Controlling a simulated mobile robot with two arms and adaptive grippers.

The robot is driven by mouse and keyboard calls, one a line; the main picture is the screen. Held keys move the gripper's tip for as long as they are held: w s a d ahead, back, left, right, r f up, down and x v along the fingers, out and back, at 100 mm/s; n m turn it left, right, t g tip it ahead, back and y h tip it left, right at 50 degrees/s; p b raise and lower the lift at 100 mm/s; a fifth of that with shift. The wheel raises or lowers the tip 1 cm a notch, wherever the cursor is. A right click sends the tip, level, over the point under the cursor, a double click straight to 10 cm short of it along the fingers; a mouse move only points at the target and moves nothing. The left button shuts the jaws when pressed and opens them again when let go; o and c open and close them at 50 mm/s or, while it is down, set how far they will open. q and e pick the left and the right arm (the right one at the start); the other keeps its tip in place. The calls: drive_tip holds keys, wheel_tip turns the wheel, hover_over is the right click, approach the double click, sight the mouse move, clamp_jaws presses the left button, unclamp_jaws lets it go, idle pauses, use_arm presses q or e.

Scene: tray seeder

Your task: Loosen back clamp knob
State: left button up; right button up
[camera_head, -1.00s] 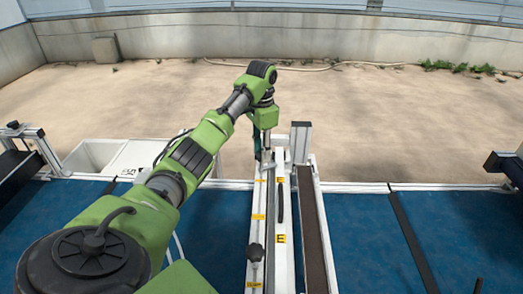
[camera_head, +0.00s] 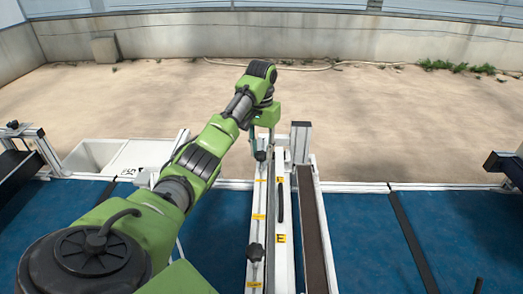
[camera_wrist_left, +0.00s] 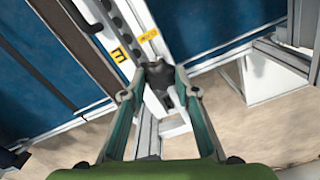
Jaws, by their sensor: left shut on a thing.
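The back clamp knob (camera_wrist_left: 160,75), dark and lobed, sits at the far end of the white rail, between the fingertips in the left wrist view. It also shows in the head view (camera_head: 260,155), small and dark below my wrist. My left gripper (camera_wrist_left: 161,88) points down at the rail's far end and is shut on this knob, one teal finger on each side. In the head view the left gripper (camera_head: 261,150) is small and partly covered by the wrist. A second black knob (camera_head: 255,252) stands at the near end of the rail. My right gripper is not in view.
The white rail (camera_head: 280,225) with yellow labels runs away from me over the blue bed (camera_head: 355,240). A brown strip (camera_head: 312,235) lies beside it. A white box (camera_head: 140,155) stands beyond the bed at left. Concrete floor lies behind.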

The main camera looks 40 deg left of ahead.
use_arm(q)
drive_tip(key=shift+n, duration=2.3)
drive_tip(key=o, duration=1.1)
drive_tip(key=shift+r, duration=0.15)
wheel_tip(320, 180, up, 12)
